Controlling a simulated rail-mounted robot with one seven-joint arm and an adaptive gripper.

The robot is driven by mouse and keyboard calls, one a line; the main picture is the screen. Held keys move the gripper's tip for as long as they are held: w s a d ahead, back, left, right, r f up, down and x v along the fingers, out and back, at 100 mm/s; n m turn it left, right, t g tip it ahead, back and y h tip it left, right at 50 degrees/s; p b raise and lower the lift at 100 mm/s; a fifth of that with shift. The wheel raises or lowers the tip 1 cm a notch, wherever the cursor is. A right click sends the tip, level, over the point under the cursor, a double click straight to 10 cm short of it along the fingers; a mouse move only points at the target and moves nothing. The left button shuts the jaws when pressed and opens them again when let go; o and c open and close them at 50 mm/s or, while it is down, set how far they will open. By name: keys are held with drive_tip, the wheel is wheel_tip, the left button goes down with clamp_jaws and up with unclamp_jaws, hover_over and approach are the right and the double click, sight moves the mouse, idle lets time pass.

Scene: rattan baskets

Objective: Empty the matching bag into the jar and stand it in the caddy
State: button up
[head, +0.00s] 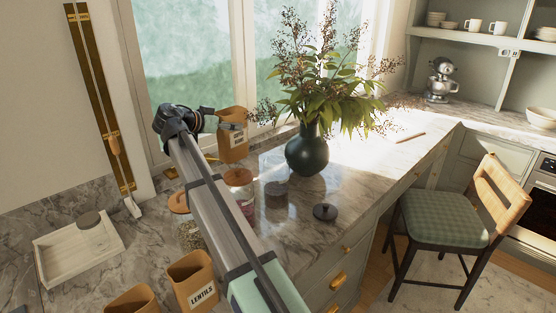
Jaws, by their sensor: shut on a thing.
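My gripper (232,126) is shut on the upper part of a tan bag (232,150) with a pale label, which appears upright near the window; the label is too small to read. A second tan bag (192,272), labelled LENTILS, stands open-topped at the bottom. Part of another tan bag (134,302) shows left of it. A glass jar (240,187) with reddish contents is right of my arm. Another jar (188,236) with mixed greenish contents is left of my arm, partly hidden by it. I cannot tell which thing is the caddy.
A dark vase (307,152) of branches stands behind the jars. A checked chair (445,220) is at the right.

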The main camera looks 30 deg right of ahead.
sight(245, 124)
drive_tip(key=shift+d+r+p, duration=0.15)
drive_tip(key=shift+p, duration=0.3)
drive_tip(key=shift+s+d+f+m+y+p, duration=0.15)
drive_tip(key=shift+d+f+m+y+p, duration=0.2)
drive_tip(key=shift+d+y+p, duration=0.65)
drive_tip(key=shift+s+d+f+m+y+p, duration=0.2)
drive_tip(key=shift+d+m+y+p, duration=0.35)
drive_tip(key=shift+y+p, duration=0.6)
drive_tip(key=shift+s+d+f+m+y+p, duration=0.15)
drive_tip(key=shift+d+f+m+y+p, duration=0.15)
drive_tip(key=shift+d+y+p, duration=0.8)
drive_tip(key=shift+d+f+m+y+b, duration=0.2)
drive_tip(key=shift+f+m+y, duration=0.1)
drive_tip(key=shift+f+y, duration=0.8)
drive_tip(key=shift+d+f+m+y+b, duration=0.1)
drive_tip(key=shift+f+m+y+b, duration=0.15)
drive_tip(key=shift+f+y, duration=0.8)
drive_tip(key=shift+f+t, duration=0.3)
drive_tip(key=shift+f, duration=0.15)
drive_tip(key=shift+s+f, duration=0.1)
drive_tip(key=shift+f, duration=0.2)
drive_tip(key=shift+f, duration=0.15)
